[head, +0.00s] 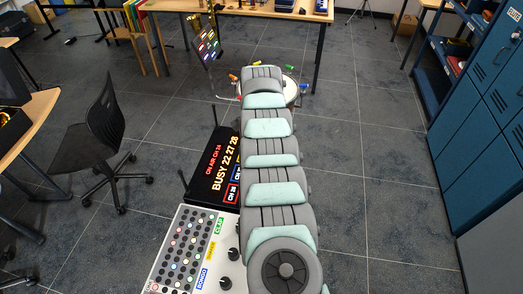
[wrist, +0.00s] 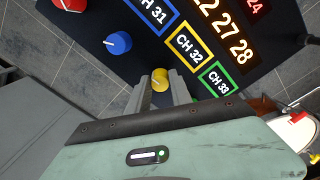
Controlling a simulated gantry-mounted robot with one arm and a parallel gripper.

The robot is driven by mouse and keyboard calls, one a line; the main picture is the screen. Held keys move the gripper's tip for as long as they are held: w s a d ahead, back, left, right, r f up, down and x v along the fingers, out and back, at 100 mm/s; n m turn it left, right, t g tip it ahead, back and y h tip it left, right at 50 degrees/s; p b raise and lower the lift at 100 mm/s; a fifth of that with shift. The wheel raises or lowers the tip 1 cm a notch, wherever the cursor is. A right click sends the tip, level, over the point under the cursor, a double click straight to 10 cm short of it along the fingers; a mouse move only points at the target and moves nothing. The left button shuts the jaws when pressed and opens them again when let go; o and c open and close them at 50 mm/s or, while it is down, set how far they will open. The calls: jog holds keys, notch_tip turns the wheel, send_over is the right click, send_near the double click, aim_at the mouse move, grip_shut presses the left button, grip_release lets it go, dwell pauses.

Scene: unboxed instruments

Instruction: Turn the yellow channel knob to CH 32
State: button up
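The yellow channel knob (wrist: 160,80) stands on a black panel (wrist: 95,22) in the wrist view, with a small pale mark on its face. A yellow-framed CH 32 label (wrist: 189,47) is beside it. My gripper (wrist: 161,91) is open, with one finger at each side of the knob's near edge. I cannot tell whether the fingers touch it. In the head view my arm hides the gripper and the yellow knob. The black display there (head: 222,165) reads ON AIR CH 24 and BUSY 22 27 28.
A blue knob (wrist: 118,43) and a red knob (wrist: 70,4) are on the same panel, left of the yellow one. A white button console (head: 180,250) stands in front of the display.

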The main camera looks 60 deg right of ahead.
jog(key=o, duration=0.4)
notch_tip(320, 180, up, 11)
jog(key=p, duration=0.1)
jog(key=shift+w, duration=0.15)
jog(key=shift+f, duration=0.1)
dwell(0.6)
